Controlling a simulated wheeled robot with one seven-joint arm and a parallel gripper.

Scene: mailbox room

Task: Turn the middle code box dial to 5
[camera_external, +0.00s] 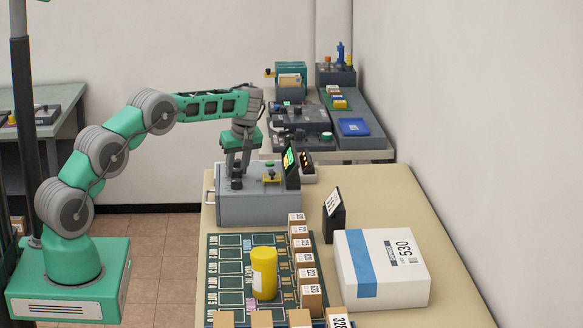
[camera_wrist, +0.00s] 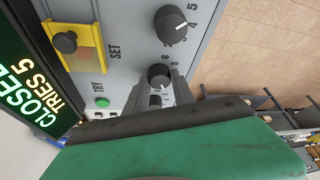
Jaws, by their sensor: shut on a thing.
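The grey code box (camera_external: 258,208) stands on the beige table in the outside view. My gripper (camera_external: 238,165) reaches down onto its dials from above. In the wrist view, a black dial (camera_wrist: 171,24) with a white pointer and digits stands at the top, free of the fingers. Below it, a second black dial (camera_wrist: 160,76), which looks like the middle one, sits between my grey fingers (camera_wrist: 158,88), shut on it. Its pointer setting is too small to read surely. A further dark knob shows just below, partly hidden by my gripper.
A yellow-framed SET knob (camera_wrist: 68,42) and a green TRY button (camera_wrist: 102,103) share the box face. The screen (camera_wrist: 30,85) shows CLOSED and TRIES 5. A yellow cylinder (camera_external: 264,272), small boxes and a white parcel (camera_external: 382,268) stand in front of the box.

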